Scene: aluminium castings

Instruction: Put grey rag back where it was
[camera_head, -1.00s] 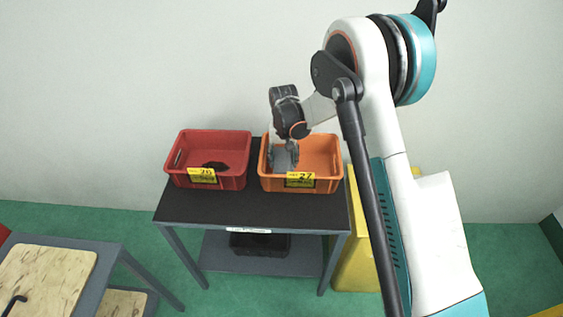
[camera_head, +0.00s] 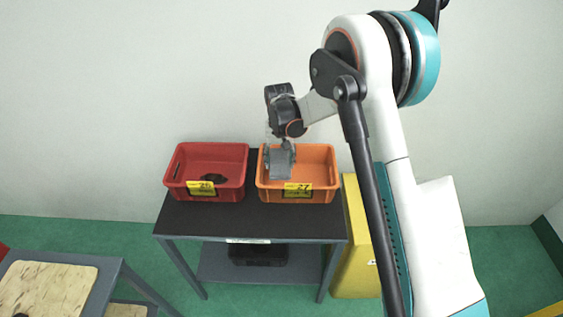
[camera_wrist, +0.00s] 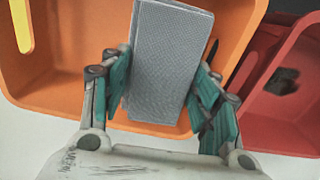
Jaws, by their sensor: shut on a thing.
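The grey rag (camera_wrist: 168,60) is a folded flat block, held between the teal finger pads of my gripper (camera_wrist: 165,92) in the wrist view. In the head view the rag (camera_head: 280,163) hangs below my gripper at the left part of the orange bin (camera_head: 322,172), which carries a yellow label 27. The orange bin (camera_wrist: 60,85) also lies behind the rag in the wrist view. I cannot tell how far the rag is above the bin floor. A thin dark sliver shows beside the rag's right edge, mostly hidden.
A red bin (camera_head: 236,168) labelled 26 stands left of the orange bin, with a dark item inside. Both stand on a black-topped table (camera_head: 255,220). A black item (camera_head: 258,252) is on its lower shelf. A yellow container (camera_head: 357,240) stands right of the table.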

